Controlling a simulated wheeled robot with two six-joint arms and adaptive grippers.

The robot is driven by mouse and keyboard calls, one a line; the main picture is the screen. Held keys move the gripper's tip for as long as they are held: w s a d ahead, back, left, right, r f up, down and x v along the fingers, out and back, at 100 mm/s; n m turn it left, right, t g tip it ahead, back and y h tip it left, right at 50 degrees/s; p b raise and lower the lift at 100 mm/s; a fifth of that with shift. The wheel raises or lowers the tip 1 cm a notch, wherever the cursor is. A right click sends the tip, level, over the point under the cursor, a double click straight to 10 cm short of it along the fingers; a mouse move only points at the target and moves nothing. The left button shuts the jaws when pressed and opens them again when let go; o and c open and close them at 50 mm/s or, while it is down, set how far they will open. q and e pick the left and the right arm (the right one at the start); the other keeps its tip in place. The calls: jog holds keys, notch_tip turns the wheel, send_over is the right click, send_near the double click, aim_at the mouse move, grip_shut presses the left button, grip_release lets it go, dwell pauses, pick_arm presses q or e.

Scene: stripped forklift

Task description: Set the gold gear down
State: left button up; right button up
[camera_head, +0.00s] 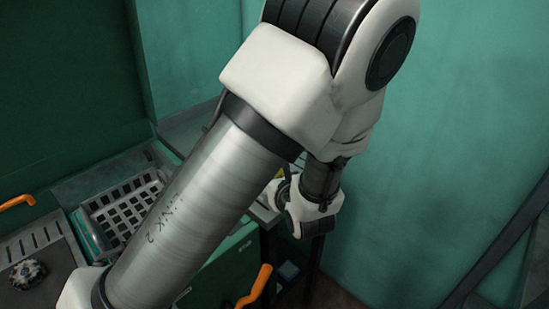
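A large arm of mine fills the middle of the head view, rising from the lower left and bending down to a white wrist at centre right. I see no gripper fingers; whatever is at the end of this wrist is hidden behind the arm. A tiny yellow patch shows between the arm and the wrist, too small to identify. I cannot make out the gold gear for certain. A dark grey, toothed round part (27,273) lies on the dark surface at the lower left; it does not look gold.
A pale crate with a grid of openings (128,207) stands at the left, partly behind my arm. Orange handles show at the far left (17,202) and bottom centre (256,285). Green walls (440,130) close the back and right. A dark sloping bar (505,240) stands at the right.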

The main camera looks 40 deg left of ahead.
pick_arm(q)
jog(key=w, duration=0.1)
jog(key=w+p, duration=0.1)
jog(key=w, duration=0.1)
jog(key=w+a+r, duration=0.1)
jog(key=w, duration=0.1)
jog(key=shift+p, duration=0.3)
jog(key=w+a, duration=0.1)
jog(key=w, duration=0.1)
jog(key=w+a+f+p, duration=0.1)
jog(key=w, duration=0.2)
jog(key=w+a, duration=0.1)
jog(key=w, duration=0.2)
jog(key=shift+w+a+f+p, duration=0.15)
jog(key=shift+a+f+p, duration=0.15)
jog(key=shift+a+p, duration=0.1)
jog(key=shift+w, duration=0.3)
jog(key=shift+w+f, duration=0.2)
jog(key=shift+w, duration=0.1)
notch_tip(320, 180, down, 3)
jog(key=shift+r+p, duration=0.1)
jog(key=shift+p, duration=0.45)
jog(key=shift+a+f, duration=0.15)
jog(key=shift+f, duration=0.15)
jog(key=o, duration=1.8)
jog(key=shift+f, duration=0.1)
